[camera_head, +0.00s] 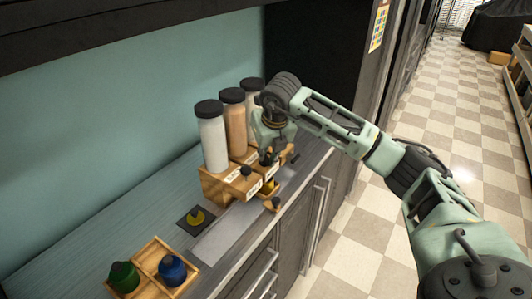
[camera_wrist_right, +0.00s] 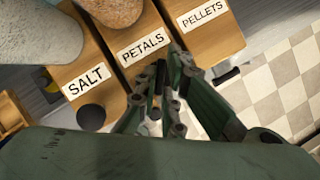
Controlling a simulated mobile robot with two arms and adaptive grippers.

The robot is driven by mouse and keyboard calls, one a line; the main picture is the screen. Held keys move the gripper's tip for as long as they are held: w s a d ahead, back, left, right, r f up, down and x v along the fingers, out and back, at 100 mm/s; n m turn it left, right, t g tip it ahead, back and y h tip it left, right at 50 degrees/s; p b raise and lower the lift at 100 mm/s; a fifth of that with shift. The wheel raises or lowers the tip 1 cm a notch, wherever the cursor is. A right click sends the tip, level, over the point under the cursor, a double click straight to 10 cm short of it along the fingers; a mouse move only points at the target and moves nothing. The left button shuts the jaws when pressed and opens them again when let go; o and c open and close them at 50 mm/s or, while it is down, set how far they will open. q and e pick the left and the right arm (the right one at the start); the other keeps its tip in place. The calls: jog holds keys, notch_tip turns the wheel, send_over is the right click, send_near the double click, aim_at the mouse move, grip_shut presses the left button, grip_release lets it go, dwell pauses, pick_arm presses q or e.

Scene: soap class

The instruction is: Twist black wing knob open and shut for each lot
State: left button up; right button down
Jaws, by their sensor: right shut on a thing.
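A wooden dispenser block (camera_head: 213,184) carries three black-capped jars: a white one (camera_head: 213,142), an orange-brown one (camera_head: 235,122) and a third (camera_head: 252,88), partly hidden by my arm. In the wrist view its fronts read SALT (camera_wrist_right: 86,80), PETALS (camera_wrist_right: 143,49) and PELLETS (camera_wrist_right: 202,17). The black salt knob (camera_head: 246,171) is free; it also shows in the wrist view (camera_wrist_right: 90,117). My right gripper (camera_head: 268,157) is at the PETALS front, its fingers (camera_wrist_right: 157,92) shut on the black wing knob there, mostly hidden by them. My left gripper is out of view.
A yellow item (camera_head: 270,187) sits below the petals front, beside a small wooden piece with a dark knob (camera_head: 272,203). Another yellow item (camera_head: 196,217) stands on a dark plate. A wooden tray (camera_head: 152,250) holds green (camera_head: 123,277) and blue (camera_head: 172,270) items. The counter's left is clear.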

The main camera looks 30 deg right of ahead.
jog(key=c, duration=1.9)
grip_release()
jog(key=shift+r, duration=0.1)
jog(key=shift+o, duration=0.2)
jog(key=v, duration=1.2)
